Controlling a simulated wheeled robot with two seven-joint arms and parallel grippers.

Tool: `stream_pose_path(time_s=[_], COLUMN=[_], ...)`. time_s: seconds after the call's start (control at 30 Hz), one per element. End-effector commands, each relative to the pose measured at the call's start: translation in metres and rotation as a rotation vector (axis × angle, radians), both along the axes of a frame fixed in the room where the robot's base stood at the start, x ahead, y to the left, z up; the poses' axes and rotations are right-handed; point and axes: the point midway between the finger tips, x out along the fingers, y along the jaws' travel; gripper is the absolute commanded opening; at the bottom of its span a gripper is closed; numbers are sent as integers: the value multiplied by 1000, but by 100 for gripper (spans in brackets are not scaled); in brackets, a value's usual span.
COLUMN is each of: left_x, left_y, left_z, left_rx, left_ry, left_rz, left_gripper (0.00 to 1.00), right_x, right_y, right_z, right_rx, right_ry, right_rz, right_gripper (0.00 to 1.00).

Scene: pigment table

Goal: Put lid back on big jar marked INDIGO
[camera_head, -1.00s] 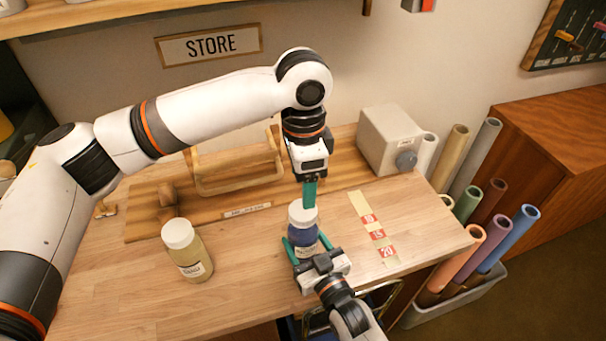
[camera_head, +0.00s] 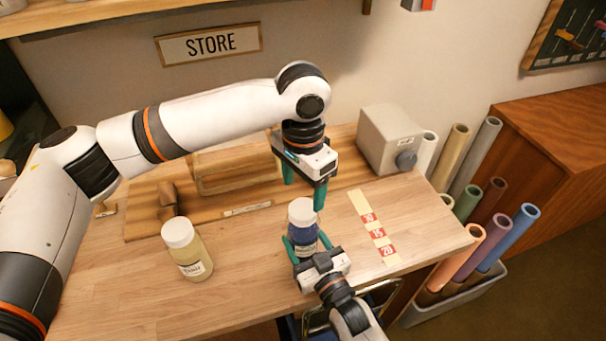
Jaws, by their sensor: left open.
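A jar with dark blue contents (camera_head: 303,236) stands upright on the table, with a white lid (camera_head: 302,211) sitting on its top. Its label is partly hidden and I cannot read it. My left gripper (camera_head: 303,195) is open, its two green fingers pointing down just above and behind the lid; nothing is between them. My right gripper (camera_head: 307,251) comes from the front, with its green fingers on either side of the blue jar's lower body, shut on it.
A second jar with yellowish contents and a white lid (camera_head: 179,234) stands to the left. A wooden rack (camera_head: 236,168) and a grey box (camera_head: 390,140) are at the back. A marked strip (camera_head: 375,229) lies right of the blue jar. The front left tabletop is clear.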

Motion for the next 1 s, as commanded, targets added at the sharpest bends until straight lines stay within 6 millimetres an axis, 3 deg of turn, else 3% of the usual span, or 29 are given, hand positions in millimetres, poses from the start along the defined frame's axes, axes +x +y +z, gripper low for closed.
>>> stream_pose_path(time_s=[0.3, 0.73, 1.0], left_x=[0, 0, 0], left_y=[0, 0, 0], left_z=[-46, -56, -55], left_rx=[0, 0, 1], left_ry=[1, 0, -1], left_rz=[0, 0, 0], left_gripper=[69, 69, 26], right_x=[0, 0, 0], right_y=[0, 0, 0], right_z=[-1, -1, -1], right_rx=[0, 0, 0], right_ry=[2, 2, 2], right_rz=[0, 0, 0], right_gripper=[0, 0, 0])
